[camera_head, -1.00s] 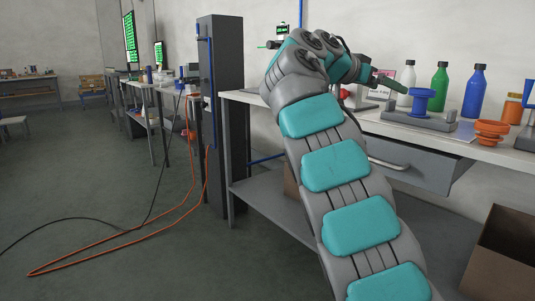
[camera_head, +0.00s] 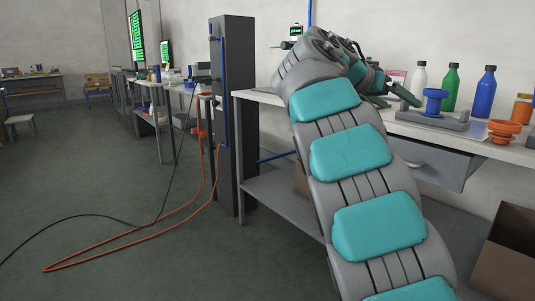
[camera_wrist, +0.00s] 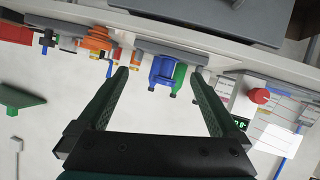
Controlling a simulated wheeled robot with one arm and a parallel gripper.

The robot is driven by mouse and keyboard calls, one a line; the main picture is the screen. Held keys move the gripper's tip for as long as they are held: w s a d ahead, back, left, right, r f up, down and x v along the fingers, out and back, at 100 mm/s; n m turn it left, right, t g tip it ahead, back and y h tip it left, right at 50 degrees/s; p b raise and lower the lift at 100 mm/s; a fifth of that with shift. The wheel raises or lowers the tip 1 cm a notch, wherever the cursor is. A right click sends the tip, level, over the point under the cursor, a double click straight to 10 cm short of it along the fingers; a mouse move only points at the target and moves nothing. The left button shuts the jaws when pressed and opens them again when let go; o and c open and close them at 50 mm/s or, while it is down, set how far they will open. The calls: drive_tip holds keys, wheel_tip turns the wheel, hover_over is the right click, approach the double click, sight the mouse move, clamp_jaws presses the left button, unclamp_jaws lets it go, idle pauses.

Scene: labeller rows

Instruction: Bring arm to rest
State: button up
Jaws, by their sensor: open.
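My arm, grey with teal pads, rises from the bottom of the head view and bends over at the top, in front of the workbench (camera_head: 262,97). My gripper (camera_head: 404,94) is partly hidden behind the arm there; a dark green finger shows above the bench top. In the wrist view my gripper (camera_wrist: 160,73) has its two green fingers spread wide apart. Nothing is held between them. A blue spool (camera_wrist: 160,72) shows beyond the fingers, apart from them.
The blue spool (camera_head: 434,102) stands on a grey fixture on the bench. White (camera_head: 419,84), green (camera_head: 451,88) and blue (camera_head: 484,92) bottles stand behind. An orange part (camera_head: 503,132) is right. An open carton (camera_head: 508,255) is below. An orange cable (camera_head: 130,240) crosses the left floor.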

drive_tip(key=s+f+n+g+y+p, duration=0.3)
drive_tip(key=s+f+n+y, duration=0.2)
drive_tip(key=s+f, duration=1.2)
drive_tip(key=s+a+f+n+g+y, duration=0.1)
drive_tip(key=s+a+f+n+y, duration=0.1)
drive_tip(key=s+a+f, duration=0.3)
drive_tip(key=s+a+f+n+g+y+p, duration=0.1)
drive_tip(key=s+a+f, duration=0.4)
drive_tip(key=s, duration=0.9)
drive_tip(key=s+a+f+n+g+y+p, duration=0.1)
drive_tip(key=s+a+f+y, duration=0.3)
drive_tip(key=s+f, duration=0.4)
drive_tip(key=shift+s+a+n+g, duration=0.6)
drive_tip(key=shift+s+n, duration=0.2)
drive_tip(key=shift+n, duration=0.1)
